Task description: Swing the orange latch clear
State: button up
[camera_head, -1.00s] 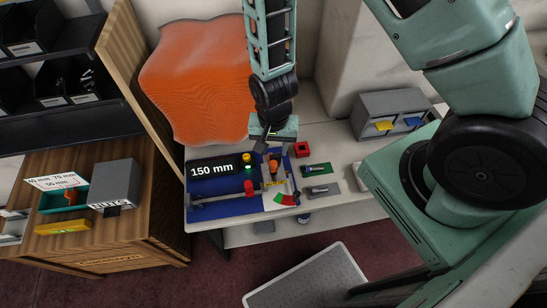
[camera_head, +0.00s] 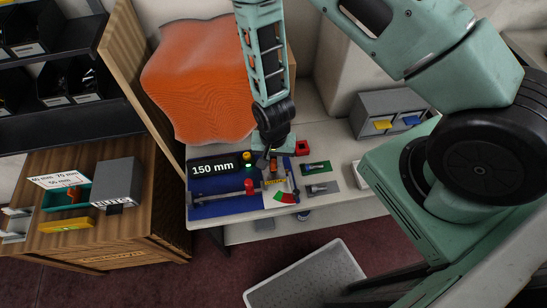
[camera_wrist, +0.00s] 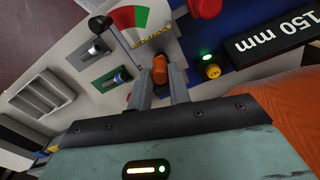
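The orange latch (camera_wrist: 160,68) shows in the wrist view between my fingertips, at the edge of a pale plate with a red and green dial (camera_wrist: 130,22). It also shows small and partly covered in the head view (camera_head: 273,164). My gripper (camera_wrist: 161,77) has its two grey fingers apart, one on each side of the latch. I see narrow gaps at the tips and cannot tell whether a finger touches it. In the head view my gripper (camera_head: 268,154) points down just above the latch.
A red knob (camera_wrist: 205,6), a yellow button (camera_wrist: 212,71), a green light (camera_wrist: 207,55) and a 150 mm display (camera_wrist: 280,35) are close by. Small switch plates (camera_head: 316,168) and a red block (camera_head: 302,148) lie to the right. An orange sheet (camera_head: 200,80) stands behind.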

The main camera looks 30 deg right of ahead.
grip_shut()
jog(key=shift+d, duration=0.1)
jog(key=n+b, duration=0.1)
jog(key=n, duration=0.1)
jog(key=d+n+b, duration=0.1)
jog(key=shift+s+d+f+n, duration=0.1)
jog(key=shift+s+d+n, duration=0.05)
jog(key=shift+d+n, duration=0.2)
jog(key=w+d+n+b, duration=0.3)
jog(key=d+n+b, duration=0.1)
jog(key=n, duration=1)
jog(key=shift+w+d, duration=0.35)
jog(key=shift+d, duration=0.05)
jog(key=shift+w+n, duration=0.1)
jog(key=shift+n, duration=0.15)
